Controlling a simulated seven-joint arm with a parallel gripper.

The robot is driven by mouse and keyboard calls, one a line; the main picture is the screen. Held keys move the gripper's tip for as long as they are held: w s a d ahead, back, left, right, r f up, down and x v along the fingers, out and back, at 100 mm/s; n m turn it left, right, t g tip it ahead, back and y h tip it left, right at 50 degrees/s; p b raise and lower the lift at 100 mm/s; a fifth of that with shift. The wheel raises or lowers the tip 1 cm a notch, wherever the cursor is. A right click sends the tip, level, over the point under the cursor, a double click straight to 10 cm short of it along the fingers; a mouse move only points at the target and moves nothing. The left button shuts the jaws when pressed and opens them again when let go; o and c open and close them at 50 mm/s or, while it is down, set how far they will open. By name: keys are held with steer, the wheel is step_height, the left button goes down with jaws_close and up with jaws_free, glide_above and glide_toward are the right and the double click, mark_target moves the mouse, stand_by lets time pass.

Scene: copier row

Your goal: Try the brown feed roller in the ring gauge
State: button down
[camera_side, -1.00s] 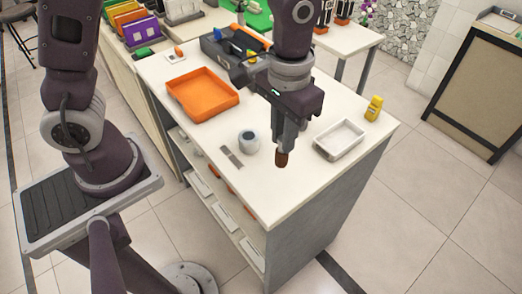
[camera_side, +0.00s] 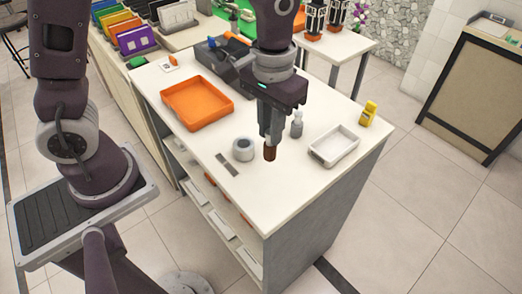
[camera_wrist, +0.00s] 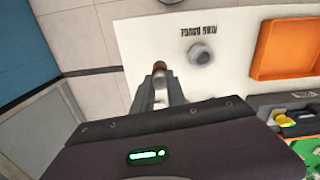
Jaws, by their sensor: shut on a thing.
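My gripper (camera_side: 269,143) is shut on the brown feed roller (camera_side: 270,153) and holds it upright, pointing down, near the ring gauge. The roller's tip also shows in the wrist view (camera_wrist: 159,66), just past my fingertips. The ring gauge (camera_side: 243,149) is a short pale-grey cylinder with a dark round opening on the white counter. It stands just left of the roller in the side view, apart from it. In the wrist view the gauge (camera_wrist: 200,52) lies to the right of the roller. The roller's upper part is hidden between my fingers.
A small grey bottle-shaped object (camera_side: 296,127) and a white tray (camera_side: 318,156) stand to the right, with a yellow object (camera_side: 369,114) beyond. The counter's front is clear.

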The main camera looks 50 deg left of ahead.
steer(key=a+r+n, duration=0.2)
steer(key=a+n, duration=0.2)
steer(key=a, duration=0.6)
steer(key=shift+r+n, duration=0.25)
steer(key=shift+n, duration=0.05)
steer(key=shift+w, duration=0.1)
steer(key=shift+f, duration=2.95)
steer(key=shift+f, duration=1.9)
steer(key=c, duration=1.3)
jaws_free()
